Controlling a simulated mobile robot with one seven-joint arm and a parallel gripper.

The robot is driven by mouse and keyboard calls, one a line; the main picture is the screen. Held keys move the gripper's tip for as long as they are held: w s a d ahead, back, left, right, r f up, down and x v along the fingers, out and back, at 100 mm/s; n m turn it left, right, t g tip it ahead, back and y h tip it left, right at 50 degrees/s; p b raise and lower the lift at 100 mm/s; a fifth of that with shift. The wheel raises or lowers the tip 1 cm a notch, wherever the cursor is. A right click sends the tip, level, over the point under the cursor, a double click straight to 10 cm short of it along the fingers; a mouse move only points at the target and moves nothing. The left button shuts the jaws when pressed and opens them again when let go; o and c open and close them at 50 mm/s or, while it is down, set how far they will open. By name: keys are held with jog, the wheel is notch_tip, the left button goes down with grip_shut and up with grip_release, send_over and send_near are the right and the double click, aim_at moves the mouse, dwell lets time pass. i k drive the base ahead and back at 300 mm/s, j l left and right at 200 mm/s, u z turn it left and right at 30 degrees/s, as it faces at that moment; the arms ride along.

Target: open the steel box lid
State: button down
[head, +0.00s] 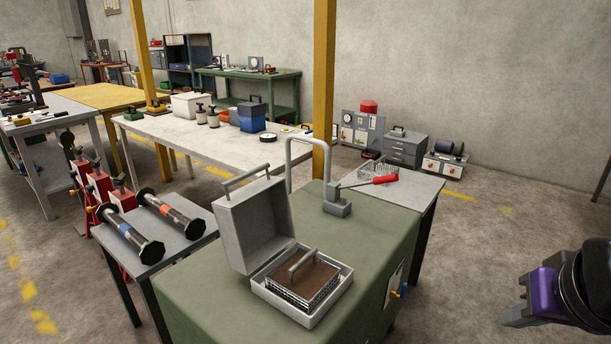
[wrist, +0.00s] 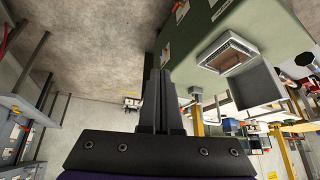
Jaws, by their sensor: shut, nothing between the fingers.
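The grey steel box (head: 340,290) sits on the green-topped bench. Its lid (head: 255,222) stands open, tipped up and slightly back on the box's left side, with a bar handle (head: 245,180) along its top edge. Inside the box is a wire basket with a brown top and a handle (head: 302,262). The box (wrist: 226,52) and its raised lid (wrist: 257,86) also show in the wrist view. My gripper (head: 510,318) is at the lower right, well clear of the box. Its fingers (wrist: 160,75) are closed together and empty in the wrist view.
The green bench (head: 195,290) also bears a grey lever tool with a red handle (head: 338,205) behind the box. A small table with two flanged spools (head: 165,208) stands to the left. Open floor (head: 460,270) lies between the bench and my gripper.

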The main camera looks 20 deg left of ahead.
aim_at(255, 220)
jog(key=k+j, duration=0.85)
jog(key=j, duration=0.3)
jog(key=k+j, duration=0.1)
jog(key=j, duration=0.3)
jog(key=k+j, duration=0.1)
jog(key=j, duration=1.15)
jog(key=i+j, duration=0.15)
jog(key=j, duration=0.25)
jog(key=i+j, duration=0.15)
jog(key=j, duration=0.3)
jog(key=u, duration=0.05)
